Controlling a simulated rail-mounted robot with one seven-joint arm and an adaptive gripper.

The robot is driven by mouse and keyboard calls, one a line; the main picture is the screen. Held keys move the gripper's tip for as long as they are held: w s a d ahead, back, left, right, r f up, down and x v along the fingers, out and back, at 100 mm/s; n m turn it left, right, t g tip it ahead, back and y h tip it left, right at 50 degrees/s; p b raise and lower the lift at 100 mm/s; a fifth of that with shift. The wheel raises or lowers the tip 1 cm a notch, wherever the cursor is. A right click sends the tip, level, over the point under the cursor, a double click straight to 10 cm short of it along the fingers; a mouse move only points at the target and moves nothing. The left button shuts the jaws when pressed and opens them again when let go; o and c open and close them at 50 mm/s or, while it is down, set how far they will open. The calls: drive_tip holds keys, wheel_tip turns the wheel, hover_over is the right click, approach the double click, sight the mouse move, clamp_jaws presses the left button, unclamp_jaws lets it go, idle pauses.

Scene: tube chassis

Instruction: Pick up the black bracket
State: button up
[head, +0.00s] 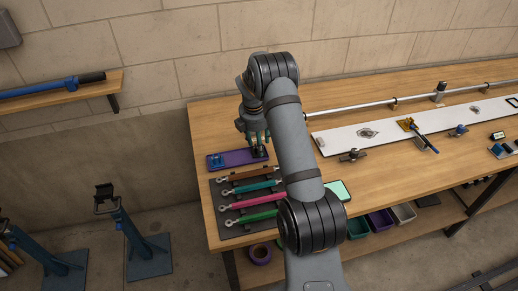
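My gripper (255,139) points down over the right end of a purple tray (236,163) at the left of the workbench. A small dark object (259,151), which may be the black bracket, shows right below the fingertips at the tray's right end. It is too small to tell whether the fingers touch it or are closed on it. A small blue part (217,160) sits at the tray's left end.
Bare bench top (215,125) lies behind the tray.

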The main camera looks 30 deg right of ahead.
drive_tip(key=shift+w+a+f, duration=0.1)
drive_tip(key=shift+a+f, duration=0.05)
drive_tip(key=shift+f, duration=0.3)
drive_tip(key=shift+c, duration=0.6)
clamp_jaws()
